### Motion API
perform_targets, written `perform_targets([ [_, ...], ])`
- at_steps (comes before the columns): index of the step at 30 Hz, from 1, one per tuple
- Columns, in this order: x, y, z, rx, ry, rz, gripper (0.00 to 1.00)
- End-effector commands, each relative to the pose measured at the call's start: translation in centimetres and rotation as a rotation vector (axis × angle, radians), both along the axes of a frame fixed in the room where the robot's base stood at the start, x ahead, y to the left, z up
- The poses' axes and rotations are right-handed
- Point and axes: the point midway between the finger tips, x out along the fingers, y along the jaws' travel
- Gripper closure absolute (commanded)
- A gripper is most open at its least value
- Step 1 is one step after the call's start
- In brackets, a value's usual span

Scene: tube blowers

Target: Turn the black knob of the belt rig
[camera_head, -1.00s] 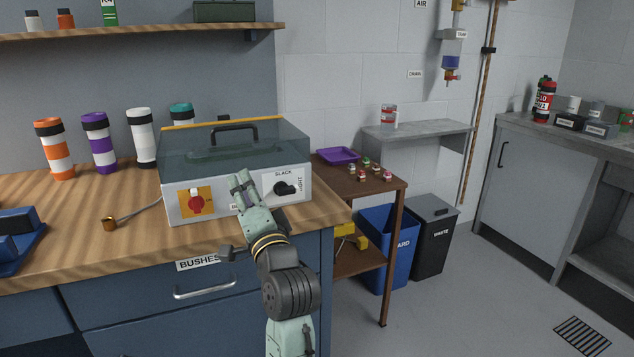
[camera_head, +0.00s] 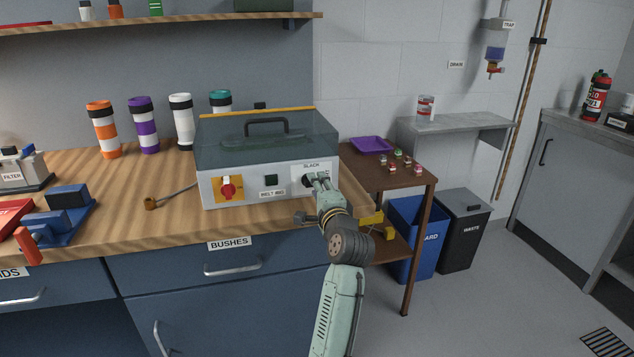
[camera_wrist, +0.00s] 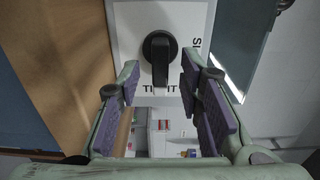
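The belt rig (camera_head: 245,186) is a light grey box with a clear dark-tinted lid, standing on the wooden bench. Its black knob (camera_wrist: 159,57) shows in the wrist view on a white plate, with its bar running up and down in the picture. In the head view the knob is mostly hidden behind my gripper (camera_head: 314,180). My gripper is open in the wrist view (camera_wrist: 158,95), with its purple-padded fingers on either side of the knob's lower end. They look apart from the knob. A red rotary switch (camera_head: 229,188) on a yellow plate sits at the rig's left front.
A dark button (camera_head: 270,180) sits mid-panel. Several banded tubes (camera_head: 142,125) stand behind and left of the rig. A brown side table (camera_head: 385,178) with a purple tray (camera_head: 371,145) is to the right. Open floor lies at the lower right.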

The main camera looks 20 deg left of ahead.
Motion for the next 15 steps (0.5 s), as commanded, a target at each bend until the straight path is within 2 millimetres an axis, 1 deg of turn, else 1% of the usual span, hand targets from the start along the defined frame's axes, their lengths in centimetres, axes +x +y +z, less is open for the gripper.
perform_targets([
  [4,0.87,0.62,0.08,0.0,0.0,0.0,0.67],
  [13,1.02,0.72,0.0,0.0,-0.001,0.0,0.67],
  [15,1.02,0.7,0.0,0.0,-0.001,0.0,0.71],
])
